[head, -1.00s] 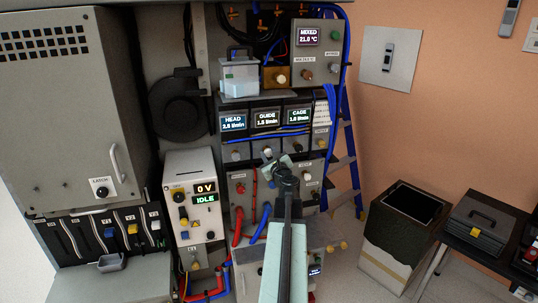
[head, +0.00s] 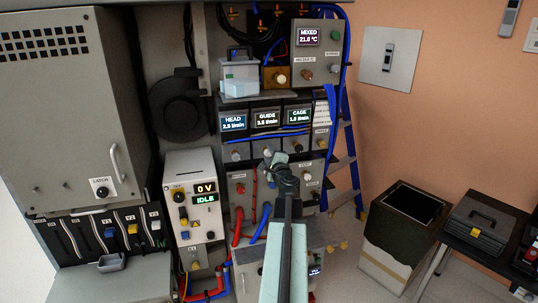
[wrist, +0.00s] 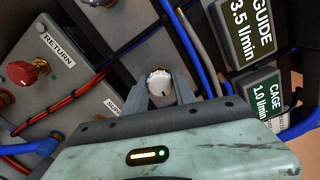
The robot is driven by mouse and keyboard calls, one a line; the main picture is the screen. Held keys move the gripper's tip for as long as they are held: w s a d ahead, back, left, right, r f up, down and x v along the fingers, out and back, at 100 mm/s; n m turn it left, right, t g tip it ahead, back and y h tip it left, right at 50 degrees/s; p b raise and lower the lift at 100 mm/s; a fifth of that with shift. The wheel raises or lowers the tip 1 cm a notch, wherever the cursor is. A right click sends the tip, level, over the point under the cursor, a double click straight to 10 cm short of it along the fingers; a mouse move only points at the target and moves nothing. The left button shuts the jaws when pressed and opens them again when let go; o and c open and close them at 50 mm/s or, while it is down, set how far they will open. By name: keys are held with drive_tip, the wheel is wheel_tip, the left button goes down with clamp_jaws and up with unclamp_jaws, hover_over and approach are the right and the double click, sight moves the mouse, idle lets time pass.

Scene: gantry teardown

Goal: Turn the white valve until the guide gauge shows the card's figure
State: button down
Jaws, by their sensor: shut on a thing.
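The white valve (wrist: 158,84) is a small ribbed round knob with a dark mark, in the middle of the wrist view. My gripper (wrist: 162,97) is shut on it, one finger on each side. In the head view my gripper (head: 271,160) reaches the panel below the gauges and hides the valve. The guide gauge (wrist: 255,35) reads 3.5 l/min in the wrist view; it also shows in the head view (head: 266,119). A white card (head: 322,112) hangs right of the gauges; its writing is too small to read.
The head gauge (head: 233,122) reads about 2.5 l/min and the cage gauge (wrist: 268,98) reads 1.0 l/min. A red RETURN knob (wrist: 25,73), red cables and blue hoses (wrist: 180,45) lie close to my gripper.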

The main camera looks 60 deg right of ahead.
drive_tip(key=shift+n, duration=0.4)
drive_tip(key=c, duration=1)
unclamp_jaws()
drive_tip(key=v, duration=0.8)
drive_tip(key=shift+w, duration=0.1)
